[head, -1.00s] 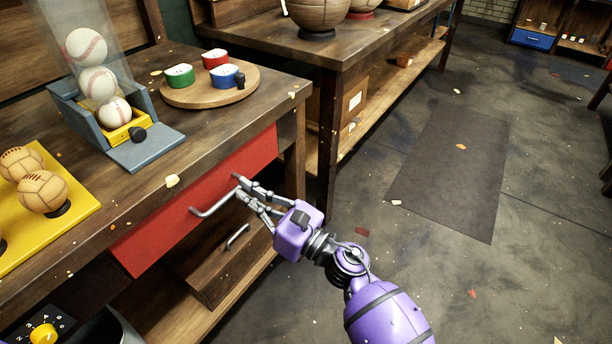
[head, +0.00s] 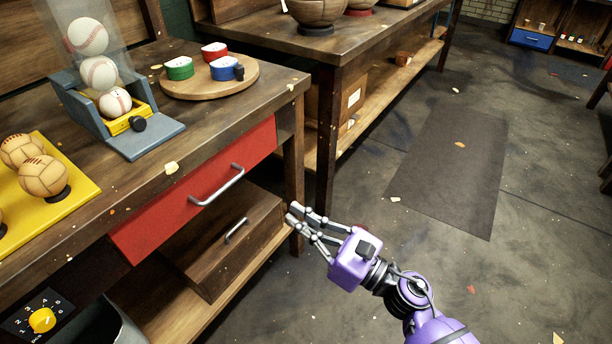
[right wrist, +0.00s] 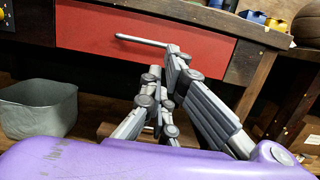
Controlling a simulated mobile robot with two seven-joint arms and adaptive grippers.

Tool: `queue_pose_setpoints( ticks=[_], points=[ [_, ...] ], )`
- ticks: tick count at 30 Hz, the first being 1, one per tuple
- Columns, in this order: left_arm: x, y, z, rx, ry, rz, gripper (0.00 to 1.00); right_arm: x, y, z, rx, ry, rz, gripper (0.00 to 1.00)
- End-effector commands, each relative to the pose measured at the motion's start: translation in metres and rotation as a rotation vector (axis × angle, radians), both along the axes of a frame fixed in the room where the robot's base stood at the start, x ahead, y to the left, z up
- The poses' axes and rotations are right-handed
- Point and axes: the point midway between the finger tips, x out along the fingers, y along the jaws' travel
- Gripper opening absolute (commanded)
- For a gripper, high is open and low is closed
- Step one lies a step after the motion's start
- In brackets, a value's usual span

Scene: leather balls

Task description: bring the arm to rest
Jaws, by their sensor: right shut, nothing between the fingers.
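My right gripper (head: 295,217) is shut and empty in the head view. It hangs in the air in front of the workbench, to the right of the red drawer (head: 150,232) and apart from its metal handle (head: 217,186). The drawer looks closed in the bench front. In the right wrist view the gripper's fingers (right wrist: 163,70) point toward the drawer (right wrist: 210,52), with its handle (right wrist: 141,40) beyond them. My left gripper is not in view.
The workbench (head: 215,125) holds a ball dispenser (head: 140,143), a yellow ball stand (head: 75,203) and a round board (head: 185,93) with coloured tubs. A wooden box (head: 260,215) sits on the shelf below. A grey bin (right wrist: 40,105) stands at left.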

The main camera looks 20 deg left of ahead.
Motion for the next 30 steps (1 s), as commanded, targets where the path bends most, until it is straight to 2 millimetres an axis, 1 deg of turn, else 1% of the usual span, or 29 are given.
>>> queue_pose_setpoints(
  ticks=[3, 9, 11, 14, 17, 18, 20, 21, 23, 24, 26, 27, 29, 30],
  points=[
    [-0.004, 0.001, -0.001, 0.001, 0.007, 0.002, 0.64, -0.002, -0.006, -0.001, 0.000, -0.001, 0.000, 0.00],
    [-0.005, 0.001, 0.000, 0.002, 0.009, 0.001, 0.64, -0.002, -0.008, -0.001, 0.004, 0.011, -0.004, 0.00],
    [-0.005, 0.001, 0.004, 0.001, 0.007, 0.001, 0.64, -0.004, -0.012, 0.001, 0.024, 0.057, -0.018, 0.00],
    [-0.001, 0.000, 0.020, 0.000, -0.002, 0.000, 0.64, -0.008, -0.028, 0.007, 0.108, 0.233, -0.077, 0.00],
    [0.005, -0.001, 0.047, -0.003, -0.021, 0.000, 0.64, -0.016, -0.061, 0.009, 0.264, 0.535, -0.180, 0.00],
    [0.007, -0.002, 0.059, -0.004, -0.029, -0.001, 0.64, -0.021, -0.078, 0.008, 0.344, 0.674, -0.228, 0.00],
    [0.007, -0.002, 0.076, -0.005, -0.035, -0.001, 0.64, -0.030, -0.105, 0.003, 0.475, 0.883, -0.306, 0.00],
    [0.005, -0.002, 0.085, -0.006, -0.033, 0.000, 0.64, -0.038, -0.123, -0.002, 0.569, 1.016, -0.356, 0.00],
    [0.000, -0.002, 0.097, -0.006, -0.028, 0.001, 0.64, -0.053, -0.151, -0.011, 0.716, 1.207, -0.434, 0.00],
    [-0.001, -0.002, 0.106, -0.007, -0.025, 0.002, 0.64, -0.065, -0.170, -0.017, 0.823, 1.330, -0.487, 0.00],
    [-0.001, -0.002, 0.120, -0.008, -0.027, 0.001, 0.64, -0.088, -0.198, -0.025, 0.992, 1.498, -0.565, 0.00],
    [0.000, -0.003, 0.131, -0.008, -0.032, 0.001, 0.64, -0.104, -0.216, -0.029, 1.112, 1.601, -0.616, 0.00],
    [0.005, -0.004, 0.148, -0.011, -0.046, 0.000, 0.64, -0.132, -0.241, -0.034, 1.307, 1.741, -0.691, 0.00],
    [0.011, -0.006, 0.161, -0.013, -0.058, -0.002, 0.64, -0.152, -0.257, -0.035, 1.444, 1.820, -0.735, 0.00]
  ],
)
